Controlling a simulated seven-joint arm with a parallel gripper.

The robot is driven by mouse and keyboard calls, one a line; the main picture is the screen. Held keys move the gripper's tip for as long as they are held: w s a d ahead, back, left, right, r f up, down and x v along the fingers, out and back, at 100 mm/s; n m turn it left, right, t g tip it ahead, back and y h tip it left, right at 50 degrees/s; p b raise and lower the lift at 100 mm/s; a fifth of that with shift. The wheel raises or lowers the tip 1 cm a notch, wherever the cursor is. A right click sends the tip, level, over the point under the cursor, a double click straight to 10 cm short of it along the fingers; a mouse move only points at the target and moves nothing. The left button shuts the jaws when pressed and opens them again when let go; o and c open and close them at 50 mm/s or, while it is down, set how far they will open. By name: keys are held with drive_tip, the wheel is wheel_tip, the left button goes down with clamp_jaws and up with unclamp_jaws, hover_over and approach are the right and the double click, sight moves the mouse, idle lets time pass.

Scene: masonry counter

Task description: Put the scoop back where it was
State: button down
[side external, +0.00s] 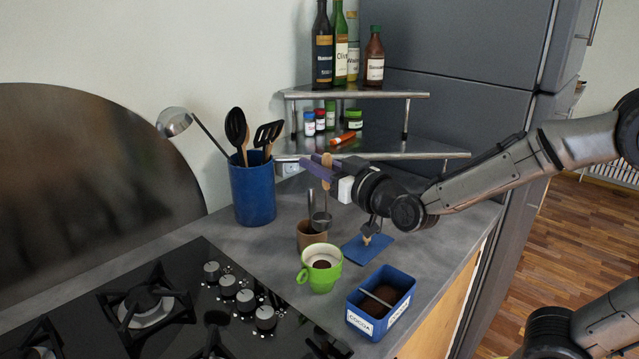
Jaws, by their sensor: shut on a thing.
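The scoop has a wooden handle (327,160) and a metal bowl (321,222). My gripper (317,169) is shut on the handle and holds the scoop upright, bowl down. The bowl shows at the right rim of a brown cup (311,238); I cannot tell whether it is inside, touching or in front of it. Another metal utensil (311,203) stands in that cup. A blue container labelled COCOA (363,321) holds brown powder (385,295), with a thin bar across its top. A green mug (322,281) with something dark inside stands left of it.
A blue mat (354,253) with a small light object (366,240) lies right of the cup. A blue utensil crock (253,195) stands at the left. A metal shelf (383,156) with jars and bottles is behind my gripper. A black cooktop (213,330) fills the lower left.

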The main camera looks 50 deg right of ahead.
drive_tip(key=shift+r, duration=0.1)
drive_tip(key=s+d+f+m+g+h, duration=0.2)
drive_tip(key=s+d+f+m+h, duration=0.35)
drive_tip(key=s+d, duration=0.75)
wheel_tip(320, 180, down, 10)
drive_tip(key=n, duration=0.1)
drive_tip(key=shift+w+d, duration=0.4)
drive_tip(key=shift+w, duration=0.05)
drive_tip(key=shift+f+n+h, duration=0.1)
drive_tip(key=shift+n+h, duration=0.15)
drive_tip(key=c, duration=0.8)
unclamp_jaws()
drive_tip(key=shift+o, duration=0.2)
